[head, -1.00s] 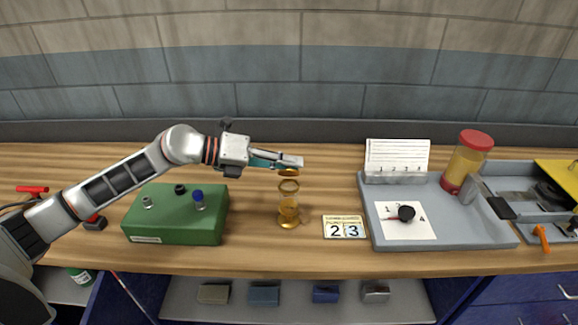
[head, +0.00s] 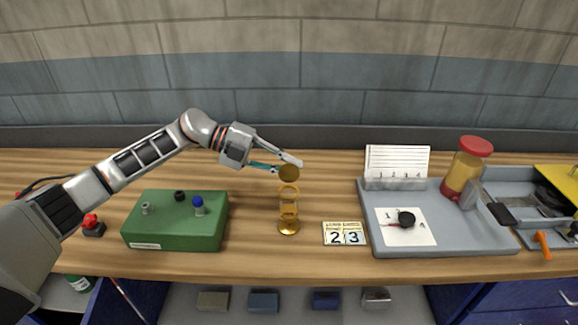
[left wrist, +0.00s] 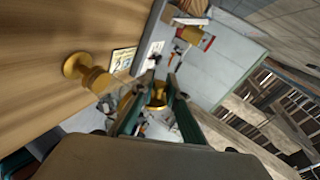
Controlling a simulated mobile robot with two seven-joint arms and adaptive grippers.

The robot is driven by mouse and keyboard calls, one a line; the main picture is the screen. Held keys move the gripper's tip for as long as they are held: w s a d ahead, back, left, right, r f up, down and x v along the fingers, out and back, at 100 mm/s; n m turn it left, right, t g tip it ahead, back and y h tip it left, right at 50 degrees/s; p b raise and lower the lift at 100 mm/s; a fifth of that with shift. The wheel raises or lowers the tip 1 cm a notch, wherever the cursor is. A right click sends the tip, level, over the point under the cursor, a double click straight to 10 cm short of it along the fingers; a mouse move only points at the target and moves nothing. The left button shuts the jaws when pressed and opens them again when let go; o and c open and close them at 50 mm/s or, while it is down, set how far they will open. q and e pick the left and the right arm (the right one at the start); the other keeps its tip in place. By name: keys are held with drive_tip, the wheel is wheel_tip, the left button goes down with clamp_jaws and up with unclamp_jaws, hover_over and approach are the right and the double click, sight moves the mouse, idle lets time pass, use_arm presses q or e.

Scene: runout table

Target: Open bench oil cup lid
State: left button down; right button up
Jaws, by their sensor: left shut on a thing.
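The brass oil cup (head: 289,210) stands upright on the wooden bench; it also shows in the left wrist view (left wrist: 92,78). Its round lid (head: 289,173) stands tilted up above the cup's ring-shaped top, with its disc face toward the head camera. My left gripper (head: 288,167) reaches in from the left, with its fingertips at the lid and shut on it. In the left wrist view, brass shows between the two fingers (left wrist: 155,98); the exact contact is hard to see. My right gripper is in neither view.
A green box (head: 175,230) with knobs stands left of the cup. A 23 number card (head: 344,233) lies right of it, beside a grey tray (head: 455,240) with a red-lidded jar (head: 467,168). Bench behind the cup is clear.

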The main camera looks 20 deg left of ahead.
use_arm(q)
drive_tip(key=shift+w+n, duration=0.1)
drive_tip(key=shift+n, duration=0.2)
idle(0.4)
drive_tip(key=c, duration=2)
unclamp_jaws()
drive_tip(key=shift+f, duration=0.1)
drive_tip(key=shift+a, duration=0.15)
drive_tip(key=v, duration=1.1)
drive_tip(key=shift+a, duration=0.4)
